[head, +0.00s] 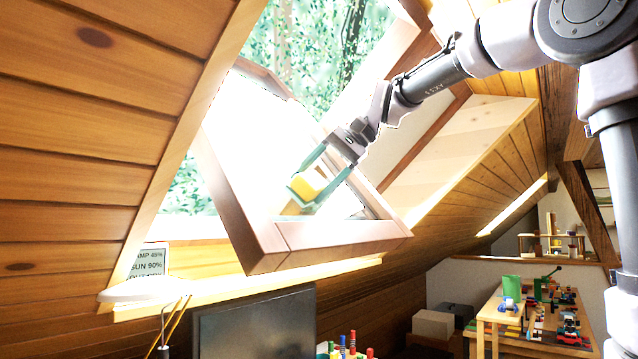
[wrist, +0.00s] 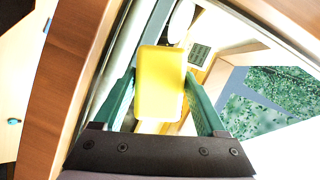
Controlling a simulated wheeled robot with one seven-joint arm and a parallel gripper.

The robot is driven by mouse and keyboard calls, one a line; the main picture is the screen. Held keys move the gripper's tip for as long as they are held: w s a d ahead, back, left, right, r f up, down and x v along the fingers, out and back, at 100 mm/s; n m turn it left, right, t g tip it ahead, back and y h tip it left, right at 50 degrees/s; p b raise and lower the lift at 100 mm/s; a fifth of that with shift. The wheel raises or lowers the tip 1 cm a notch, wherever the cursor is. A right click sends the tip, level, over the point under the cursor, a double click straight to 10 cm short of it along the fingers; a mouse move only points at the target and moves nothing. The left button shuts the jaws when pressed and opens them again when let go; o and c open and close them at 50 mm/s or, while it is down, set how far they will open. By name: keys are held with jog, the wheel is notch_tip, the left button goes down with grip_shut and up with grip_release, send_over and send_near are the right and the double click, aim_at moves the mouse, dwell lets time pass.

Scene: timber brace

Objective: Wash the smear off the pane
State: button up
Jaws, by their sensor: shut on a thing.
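A yellow sponge-like block (head: 307,185) is held between the green fingers of my gripper (head: 312,188). In the wrist view the block (wrist: 160,82) sits squarely between both fingers (wrist: 158,95). The pane (head: 250,135) is in a tilted wooden roof-window sash (head: 262,235), and much of it is washed out white by glare. In the head view my gripper overlaps the lower right part of the sash. I cannot tell whether the block touches the glass. No smear can be made out in either view.
The sash's side rail (wrist: 75,75) runs close to the left of my gripper in the wrist view. Below the window are a dark screen (head: 255,325), a lamp (head: 150,290) and a small sign (head: 149,263). A cluttered workbench (head: 535,320) stands at the right.

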jog(key=shift+s+d+f, duration=0.2)
jog(key=shift+d+f, duration=0.15)
jog(key=shift+f, duration=0.2)
jog(key=shift+s+d+f, duration=0.15)
jog(key=shift+d+f, duration=0.2)
jog(key=shift+f, duration=0.15)
jog(key=shift+w+d+r, duration=0.1)
jog(key=shift+w+d, duration=1.15)
jog(key=shift+w, duration=0.3)
jog(key=shift+w+d+r, duration=0.1)
jog(key=shift+w+d, duration=1.15)
jog(key=shift+w, duration=0.25)
jog(key=shift+s+d+f, duration=0.25)
jog(key=shift+d+f, duration=0.05)
jog(key=shift+f, duration=0.2)
jog(key=shift+s+d+f, duration=0.25)
jog(key=shift+f, duration=0.25)
jog(key=shift+s+a, duration=0.85)
jog(key=shift+s, duration=0.25)
jog(key=shift+s+a, duration=0.8)
jog(key=shift+s, duration=0.25)
jog(key=shift+s+a, duration=0.85)
jog(key=shift+s, duration=0.25)
jog(key=s+d+r, duration=0.2)
jog(key=d+r, duration=0.1)
jog(key=r, duration=0.1)
jog(key=shift+s+d, duration=0.3)
jog(key=shift+d, duration=0.05)
jog(key=shift+d+r, duration=0.1)
jog(key=shift+r, duration=0.05)
